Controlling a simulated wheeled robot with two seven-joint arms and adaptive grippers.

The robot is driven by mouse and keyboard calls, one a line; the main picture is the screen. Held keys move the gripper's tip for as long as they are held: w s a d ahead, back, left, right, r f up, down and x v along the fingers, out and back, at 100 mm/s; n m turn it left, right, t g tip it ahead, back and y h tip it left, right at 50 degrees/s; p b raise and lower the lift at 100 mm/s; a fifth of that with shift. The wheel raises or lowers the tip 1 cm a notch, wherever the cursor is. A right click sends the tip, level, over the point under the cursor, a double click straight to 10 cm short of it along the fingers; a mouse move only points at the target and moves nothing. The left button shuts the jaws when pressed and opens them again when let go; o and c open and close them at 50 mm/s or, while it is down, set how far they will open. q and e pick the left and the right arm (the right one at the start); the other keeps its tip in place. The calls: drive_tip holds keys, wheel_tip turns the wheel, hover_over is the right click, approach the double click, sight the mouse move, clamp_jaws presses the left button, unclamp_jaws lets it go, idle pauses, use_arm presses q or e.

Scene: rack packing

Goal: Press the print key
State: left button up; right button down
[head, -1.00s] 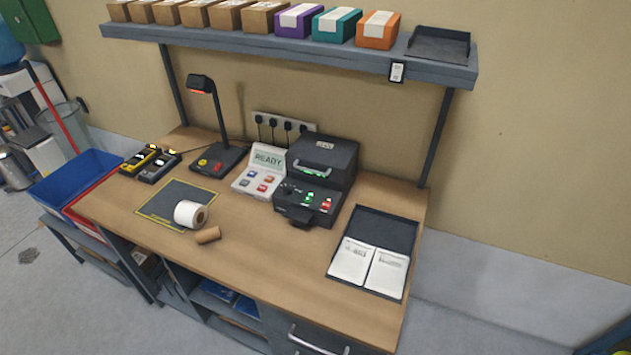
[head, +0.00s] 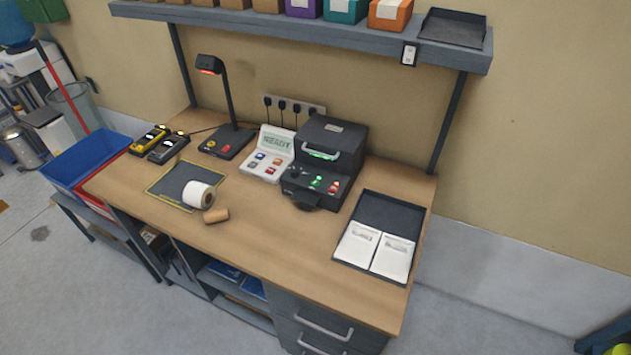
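A black label printer (head: 325,165) stands on the wooden bench towards the back wall. Its front panel (head: 318,183) carries green and red keys; their lettering is too small to read. Left of it is a white keypad unit (head: 270,154) with several coloured keys and a tilted display (head: 277,142) reading READY. I cannot tell which key is the print key. Neither of my grippers is in view.
A scanner on a stand (head: 228,138) is left of the keypad. A black tray (head: 390,207) holds two white label stacks. A shelf (head: 330,37) hangs above.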

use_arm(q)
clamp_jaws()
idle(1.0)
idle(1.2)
